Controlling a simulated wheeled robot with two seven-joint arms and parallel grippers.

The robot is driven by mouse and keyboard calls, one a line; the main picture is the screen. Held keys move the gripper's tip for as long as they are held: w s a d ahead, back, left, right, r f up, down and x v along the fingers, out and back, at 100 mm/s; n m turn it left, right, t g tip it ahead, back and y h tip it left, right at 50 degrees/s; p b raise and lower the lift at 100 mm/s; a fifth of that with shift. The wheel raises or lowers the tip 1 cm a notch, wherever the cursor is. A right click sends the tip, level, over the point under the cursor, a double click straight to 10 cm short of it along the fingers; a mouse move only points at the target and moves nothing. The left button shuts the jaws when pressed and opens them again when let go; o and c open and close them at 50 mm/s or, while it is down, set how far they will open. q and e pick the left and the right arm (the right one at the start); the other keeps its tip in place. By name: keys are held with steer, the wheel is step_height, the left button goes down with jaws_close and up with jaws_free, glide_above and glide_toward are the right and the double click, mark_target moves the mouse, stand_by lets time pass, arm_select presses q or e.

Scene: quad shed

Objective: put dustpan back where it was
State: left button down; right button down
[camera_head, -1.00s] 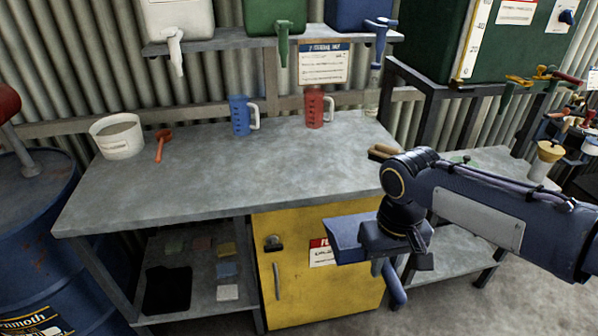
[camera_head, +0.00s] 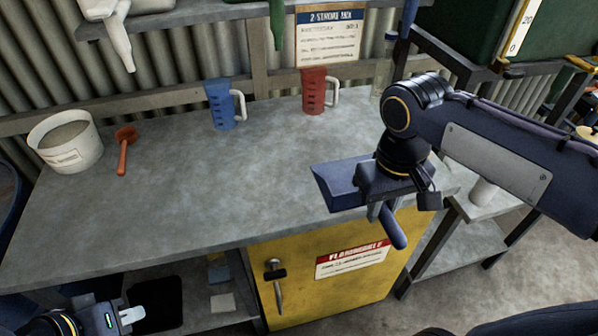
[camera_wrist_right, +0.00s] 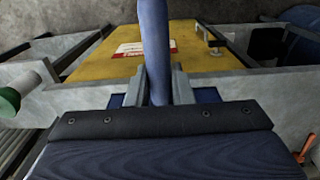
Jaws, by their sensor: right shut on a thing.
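The blue dustpan (camera_head: 338,184) is held by my right gripper (camera_head: 384,212) in front of the bench's right front corner. Its pan points left and its blue handle (camera_head: 398,232) hangs down to the right. In the right wrist view the gripper fingers (camera_wrist_right: 158,88) are shut around the blue handle (camera_wrist_right: 154,40), with the yellow cabinet beyond. My left gripper (camera_head: 132,316) shows at the bottom left of the head view, near the lower shelf, and its jaw state is unclear.
On the grey workbench (camera_head: 190,190) stand a white bucket (camera_head: 66,142), a red scoop (camera_head: 124,150), a blue jug (camera_head: 220,104) and a red jug (camera_head: 314,92). The yellow cabinet (camera_head: 340,285) is below. The bench middle is clear. A lower side table (camera_head: 470,240) stands at right.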

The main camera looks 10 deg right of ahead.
mark_target(340, 195)
steer(key=w+a+f, duration=0.1)
steer(key=w, duration=0.1)
steer(key=w+a+f+p, duration=0.1)
steer(key=w+a, duration=0.1)
steer(key=w+a+f, duration=0.1)
steer(key=w+a, duration=0.1)
steer(key=w, duration=0.1)
steer(key=shift+w+f, duration=0.1)
steer(key=shift+f, duration=0.2)
steer(key=w+a+f, duration=0.1)
steer(key=f, duration=0.1)
steer(key=w+a+f, duration=0.1)
steer(key=w+f, duration=0.1)
steer(key=w+f+p, duration=0.1)
steer(key=f, duration=0.1)
steer(key=shift+w+a+f, duration=0.1)
steer(key=shift+w+a, duration=0.1)
steer(key=shift+a, duration=0.2)
steer(key=shift+f, duration=1.55)
steer(key=shift+f, duration=0.15)
steer(key=c, duration=1.3)
jaws_free()
